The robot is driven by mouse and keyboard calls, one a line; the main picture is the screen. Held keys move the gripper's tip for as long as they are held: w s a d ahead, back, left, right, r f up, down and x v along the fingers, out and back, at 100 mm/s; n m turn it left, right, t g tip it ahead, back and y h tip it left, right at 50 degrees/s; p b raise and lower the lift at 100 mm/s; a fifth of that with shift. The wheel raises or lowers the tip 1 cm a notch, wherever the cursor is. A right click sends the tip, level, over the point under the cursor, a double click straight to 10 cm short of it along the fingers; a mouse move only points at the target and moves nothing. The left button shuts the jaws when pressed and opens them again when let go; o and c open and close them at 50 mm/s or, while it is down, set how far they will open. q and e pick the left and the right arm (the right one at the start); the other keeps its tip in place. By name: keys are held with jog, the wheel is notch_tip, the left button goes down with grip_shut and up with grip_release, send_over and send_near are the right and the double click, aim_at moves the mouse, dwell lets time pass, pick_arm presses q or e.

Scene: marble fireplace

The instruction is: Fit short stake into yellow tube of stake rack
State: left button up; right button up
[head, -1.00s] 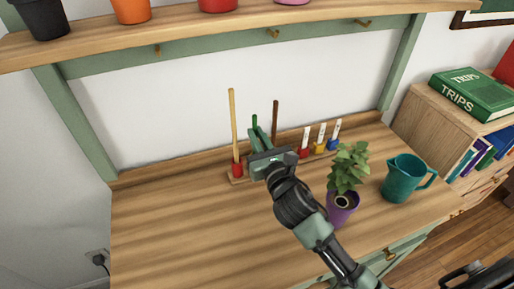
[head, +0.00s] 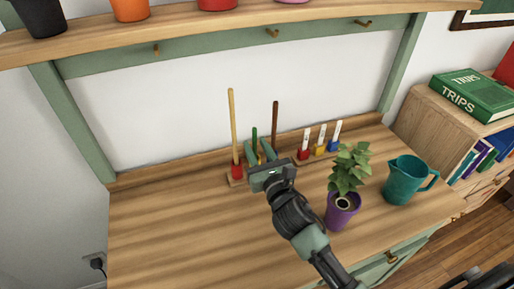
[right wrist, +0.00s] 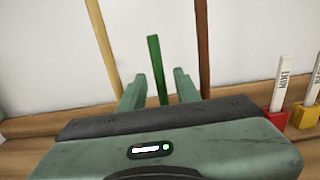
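The short green stake (head: 254,136) stands upright in the stake rack (head: 236,182), between a tall tan stake (head: 233,125) and a brown stake (head: 275,122). A bit of the yellow tube (head: 260,160) shows low between my right gripper's fingers, at the green stake's foot. The stake's lower end is largely hidden, so its seating is hard to see. My right gripper (head: 259,152) is open, in front of the stake. In the right wrist view the green stake (right wrist: 156,70) shows between the spread fingers (right wrist: 158,88), with gaps on both sides. My left gripper is out of view.
Red, yellow and blue pots with white labels (head: 319,150) stand right of the rack. A potted plant (head: 345,185) and a teal jug (head: 406,180) stand further right. A shelf (head: 200,35) hangs above. The tabletop's left side (head: 165,230) is clear.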

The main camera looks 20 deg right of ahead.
jog(key=shift+r, duration=0.15)
jog(key=s+b, duration=0.1)
jog(key=s, duration=1.1)
jog(key=shift+d, duration=0.25)
